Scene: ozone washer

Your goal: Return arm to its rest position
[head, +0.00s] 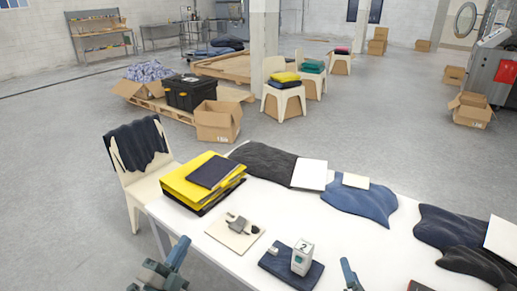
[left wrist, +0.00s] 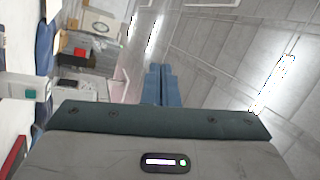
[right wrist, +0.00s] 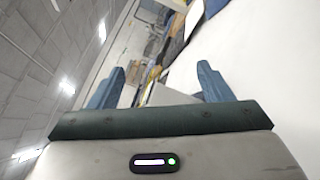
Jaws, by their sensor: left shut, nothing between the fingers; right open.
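My left gripper (head: 178,252) is at the bottom left of the head view, by the near edge of the white table (head: 222,268). In the left wrist view its blue fingers (left wrist: 160,72) are pressed together with nothing between them. My right gripper (head: 349,272) shows partly at the bottom edge of the head view, right of the white box marked 2 (head: 302,258). In the right wrist view its two blue fingers (right wrist: 160,76) are wide apart with nothing between them. Neither gripper holds anything.
On the table are a yellow folded stack (head: 205,179), a small device on a beige board (head: 236,230), a dark folded cloth (head: 287,272) and several spread garments (head: 358,200). A chair (head: 140,172) with dark cloth stands at the table's left end. Floor beyond is mostly open.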

